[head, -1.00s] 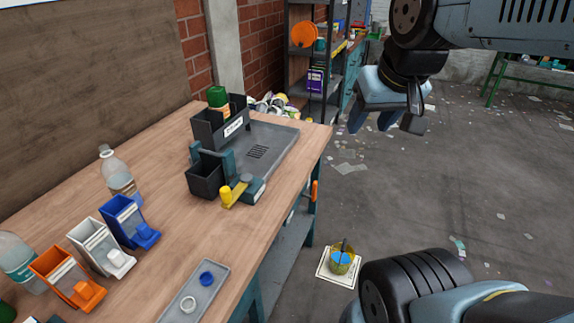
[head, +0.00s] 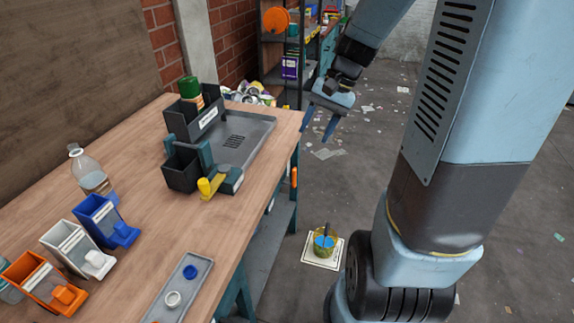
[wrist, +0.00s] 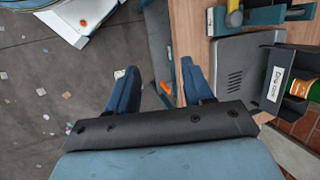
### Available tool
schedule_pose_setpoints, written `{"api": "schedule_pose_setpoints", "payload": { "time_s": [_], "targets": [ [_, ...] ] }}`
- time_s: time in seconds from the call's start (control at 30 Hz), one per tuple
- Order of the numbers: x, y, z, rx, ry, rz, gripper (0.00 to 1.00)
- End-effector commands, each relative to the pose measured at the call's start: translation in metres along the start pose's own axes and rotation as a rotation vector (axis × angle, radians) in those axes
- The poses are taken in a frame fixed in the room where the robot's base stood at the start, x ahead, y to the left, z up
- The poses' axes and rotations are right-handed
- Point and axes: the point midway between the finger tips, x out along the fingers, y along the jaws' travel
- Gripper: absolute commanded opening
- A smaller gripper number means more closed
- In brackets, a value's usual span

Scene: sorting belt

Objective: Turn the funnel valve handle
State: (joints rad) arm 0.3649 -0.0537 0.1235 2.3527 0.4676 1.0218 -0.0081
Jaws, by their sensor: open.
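The funnel valve handle is a yellow lever (head: 209,186) at the front of a dark funnel box (head: 183,170) on a teal stand, on the wooden workbench. In the wrist view the yellow handle (wrist: 234,14) shows at the top edge, right of centre. My gripper (head: 319,125) is open and empty, past the bench's right edge, behind and to the right of the handle and apart from it. In the wrist view its two blue fingers (wrist: 156,75) are spread, with floor and the bench edge beyond them.
A grey drip tray (head: 257,136) and a labelled black bin (head: 194,119) holding a green-capped container (head: 189,87) stand behind the funnel. Blue (head: 106,221), white and orange dispensers, a bottle (head: 90,170) and a small tray (head: 180,287) are on the bench. A bucket (head: 324,242) stands on the floor.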

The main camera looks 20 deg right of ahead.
Motion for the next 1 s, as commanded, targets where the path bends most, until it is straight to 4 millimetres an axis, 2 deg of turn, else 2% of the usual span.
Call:
{"api": "schedule_pose_setpoints", "payload": {
  "time_s": [0.1,0.57,1.0],
  "targets": [
    [0.017,0.005,-0.02,0.086,-0.07,-0.051,0.51],
    [0.079,0.03,-0.089,0.41,-0.311,-0.29,0.51],
    [0.141,0.067,-0.15,0.727,-0.513,-0.573,0.51]
  ]
}}
